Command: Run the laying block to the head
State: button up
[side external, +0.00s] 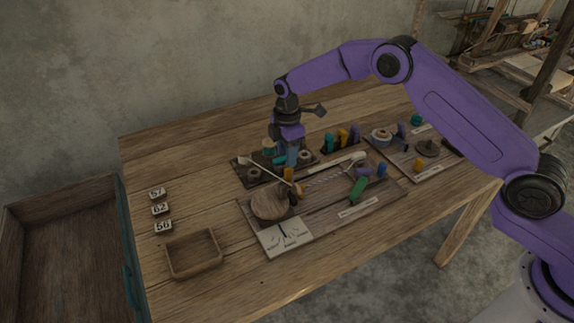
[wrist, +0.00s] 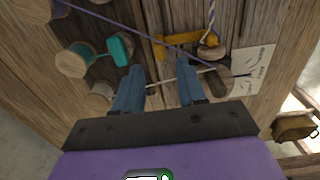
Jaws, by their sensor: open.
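My gripper (side external: 292,160) hangs over the back board with round wooden pieces. In the wrist view its two blue-grey fingers (wrist: 160,92) are apart with nothing held between them. The front board (side external: 322,216) carries a round wooden disc (side external: 270,203) at its left, probably the head. A small brown block (side external: 297,193) by the disc may be the laying block; I cannot be sure. A twisted cord (side external: 322,176) runs right from there toward a purple piece (side external: 362,171) and a green piece (side external: 357,188). A thin pale rod (wrist: 182,78) passes beyond my fingertips in the wrist view.
A dial card (side external: 285,236) lies at the front board's left end. A teal handle (wrist: 120,48) and yellow piece (wrist: 188,42) flank my fingers in the wrist view. An empty wooden tray (side external: 193,254) and number tiles (side external: 160,209) sit left. The table's front edge is clear.

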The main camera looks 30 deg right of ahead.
notch_tip(320, 180, up, 11)
dwell(0.3)
jog(key=shift+s+a, duration=0.1)
dwell(0.4)
jog(key=s+r+m, duration=0.1)
jog(key=s+r, duration=0.2)
jog(key=s, duration=0.4)
jog(key=s+d+r+m, duration=0.1)
jog(key=s+r, duration=0.1)
jog(key=s, duration=0.5)
jog(key=s+r+m, duration=0.1)
jog(key=s+r, duration=0.2)
jog(key=s, duration=0.3)
jog(key=s+d+f+m, duration=0.1)
jog(key=s+d, duration=0.6)
jog(key=s, duration=0.5)
jog(key=s+d+f+m, duration=0.1)
jog(key=s+d, duration=0.6)
jog(key=s, duration=0.4)
jog(key=shift+s+d, duration=0.35)
jog(key=shift+d, duration=0.05)
